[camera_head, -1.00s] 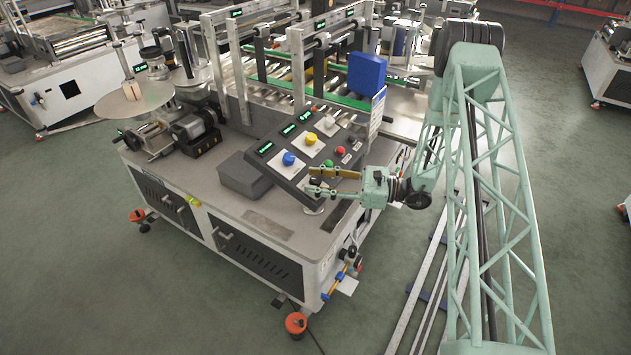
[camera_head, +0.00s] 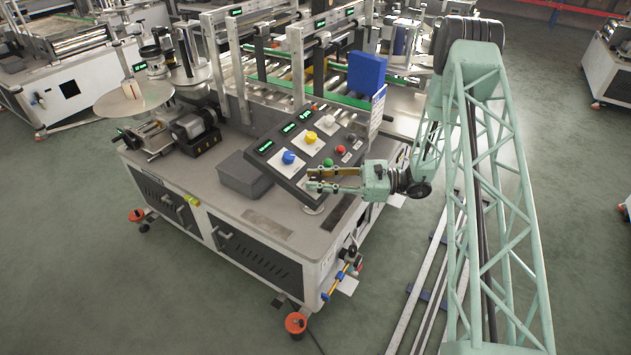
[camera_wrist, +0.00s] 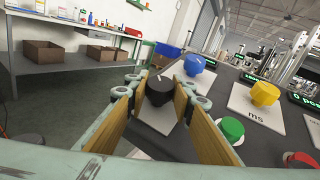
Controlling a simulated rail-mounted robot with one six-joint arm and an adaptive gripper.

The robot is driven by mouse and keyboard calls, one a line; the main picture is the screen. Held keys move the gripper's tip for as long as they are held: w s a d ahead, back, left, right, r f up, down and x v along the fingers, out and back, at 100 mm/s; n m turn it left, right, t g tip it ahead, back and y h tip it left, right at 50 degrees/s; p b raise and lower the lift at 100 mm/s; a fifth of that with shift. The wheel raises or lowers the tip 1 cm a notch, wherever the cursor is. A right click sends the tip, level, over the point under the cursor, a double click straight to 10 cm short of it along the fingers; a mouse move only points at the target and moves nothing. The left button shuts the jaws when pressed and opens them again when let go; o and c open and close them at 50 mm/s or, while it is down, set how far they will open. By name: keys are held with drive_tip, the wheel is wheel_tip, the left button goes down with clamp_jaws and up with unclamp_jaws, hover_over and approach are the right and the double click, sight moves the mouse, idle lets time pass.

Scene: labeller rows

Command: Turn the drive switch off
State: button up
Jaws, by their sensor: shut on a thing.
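A black rotary knob (camera_wrist: 159,91) on a pale square plate (camera_wrist: 157,116) sits at the near corner of the sloped control panel (camera_head: 292,180); no label on it can be read. My gripper (camera_head: 309,180) lies over that corner, coming from the right. In the wrist view its two fingers (camera_wrist: 160,92) stand on either side of the black knob, shut on it. In the head view the fingers largely hide the knob.
Close by on the panel are a blue knob (camera_wrist: 194,65), a yellow knob (camera_wrist: 264,94), a green button (camera_wrist: 231,129) and a red button (camera_wrist: 301,162). A grey block (camera_head: 243,175) stands left of the panel. A blue box (camera_head: 366,74) is behind it.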

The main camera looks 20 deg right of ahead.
idle(0.3)
drive_tip(key=o, duration=0.9)
drive_tip(key=shift+d, duration=0.1)
drive_tip(key=shift+v, duration=5.95)
drive_tip(key=shift+r, duration=0.15)
